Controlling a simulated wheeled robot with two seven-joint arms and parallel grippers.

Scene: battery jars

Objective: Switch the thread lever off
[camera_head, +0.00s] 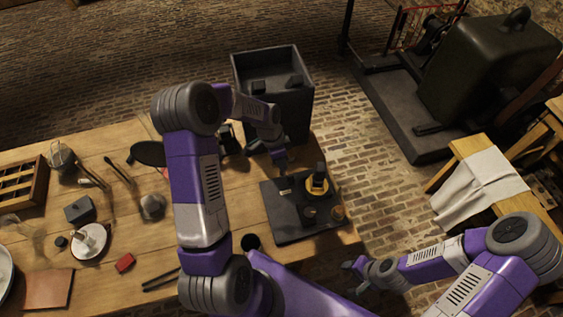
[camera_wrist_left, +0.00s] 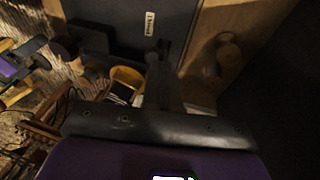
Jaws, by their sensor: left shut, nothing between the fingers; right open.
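A dark square board (camera_head: 275,216) lies at the right end of the wooden table. It bears a small pale label (camera_head: 285,192), also seen in the left wrist view (camera_wrist_left: 150,23), too small to read surely. A black upright piece (camera_head: 319,170) rises from a yellow ring (camera_head: 317,187) on the board; I cannot tell whether it is the thread lever or how it is set. My left gripper (camera_head: 282,162) is shut and empty, close above the board's far left edge. My right gripper (camera_head: 352,266) is open and empty, off the table's front right edge.
A dark round knob (camera_head: 309,212) and a small brown piece (camera_head: 338,212) stand on the board. A dark open bin (camera_head: 306,105) stands behind the table.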

